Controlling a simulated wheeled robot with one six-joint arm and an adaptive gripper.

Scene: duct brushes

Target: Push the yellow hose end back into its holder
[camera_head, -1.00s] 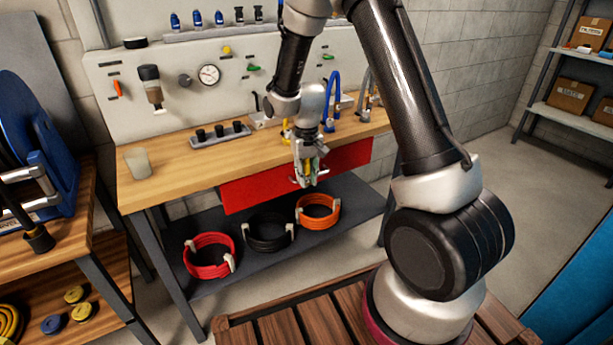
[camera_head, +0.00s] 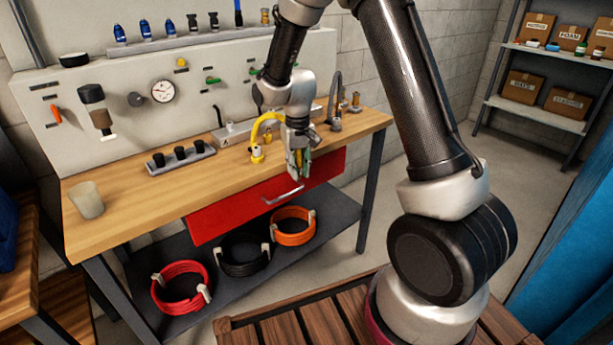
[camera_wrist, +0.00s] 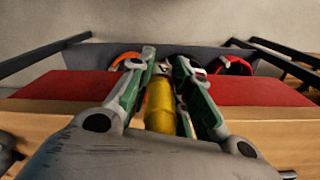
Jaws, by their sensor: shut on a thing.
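The yellow hose (camera_head: 267,119) rises from a yellow fitting (camera_head: 257,154) on the workbench and arches right, behind my gripper. My gripper (camera_head: 299,170) points down at the bench's front edge, above the red drawer, right of that fitting. In the wrist view, a yellow cylinder (camera_wrist: 159,104), seemingly the hose end, lies between the green-lined fingers, and my gripper is shut on it. The tip of the hose end is hidden in the head view. A silver block (camera_head: 230,133) stands at the back of the bench; I cannot tell whether it is the holder.
A grey hose (camera_head: 336,102) stands right of my gripper. A tray with black cups (camera_head: 180,155) and a pale cup (camera_head: 87,200) stand to the left. The red drawer (camera_head: 235,212) has a protruding handle. Coiled hoses (camera_head: 242,254) lie on the lower shelf.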

